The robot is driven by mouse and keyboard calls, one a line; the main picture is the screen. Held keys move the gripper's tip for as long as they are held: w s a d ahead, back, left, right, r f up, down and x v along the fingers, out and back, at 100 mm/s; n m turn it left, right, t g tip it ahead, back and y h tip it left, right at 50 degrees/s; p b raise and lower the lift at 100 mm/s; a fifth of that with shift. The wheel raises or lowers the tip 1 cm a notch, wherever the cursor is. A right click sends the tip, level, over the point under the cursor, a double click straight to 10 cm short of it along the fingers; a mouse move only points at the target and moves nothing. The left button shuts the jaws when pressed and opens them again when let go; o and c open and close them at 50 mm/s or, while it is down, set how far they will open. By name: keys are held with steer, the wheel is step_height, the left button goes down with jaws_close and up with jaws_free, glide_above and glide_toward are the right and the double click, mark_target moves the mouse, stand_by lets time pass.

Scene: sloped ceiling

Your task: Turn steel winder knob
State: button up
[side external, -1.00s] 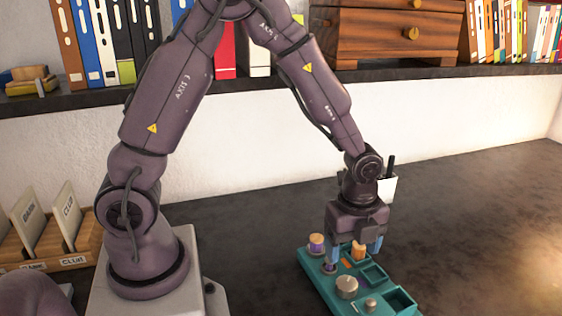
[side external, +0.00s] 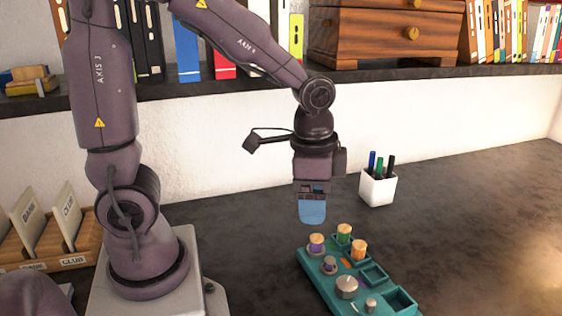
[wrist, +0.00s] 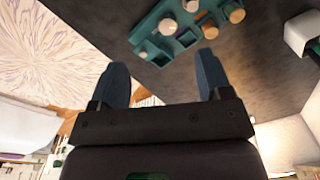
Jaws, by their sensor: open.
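A teal board (side external: 318,283) lies on the dark desk. It carries a large round steel knob (side external: 347,287) and a smaller steel knob (side external: 370,305). A small steel-topped piece with purple (side external: 329,264) also stands on it. I cannot tell for sure which one is the winder knob. Purple (side external: 316,243), green (side external: 344,233) and orange (side external: 358,249) pegs with pale tops stand at the far end. My gripper (side external: 312,214) hangs in the air above and behind that end, touching nothing. In the wrist view, its blue fingers (wrist: 162,62) are wide apart and empty, with the board (wrist: 182,44) beyond them.
A white pen cup (side external: 378,189) stands on the desk behind the board. A wooden card rack (side external: 62,262) stands at the left. A shelf (side external: 300,75) with books and a wooden drawer box runs along the wall. The desk right of the board is clear.

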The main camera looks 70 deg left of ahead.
steer(key=s+a+r+n+t, duration=0.1)
steer(key=s+r+n+t, duration=0.1)
steer(key=s+r+n, duration=0.3)
steer(key=shift+r, duration=0.6)
steer(key=shift+s+a, duration=0.1)
steer(key=shift+s, duration=0.1)
steer(key=s+r+t, duration=0.1)
steer(key=r, duration=0.1)
steer(key=s+r+t, duration=0.1)
steer(key=shift+s+a+r+t, duration=0.1)
steer(key=shift+a+r+t, duration=0.1)
steer(key=shift+r+t, duration=0.2)
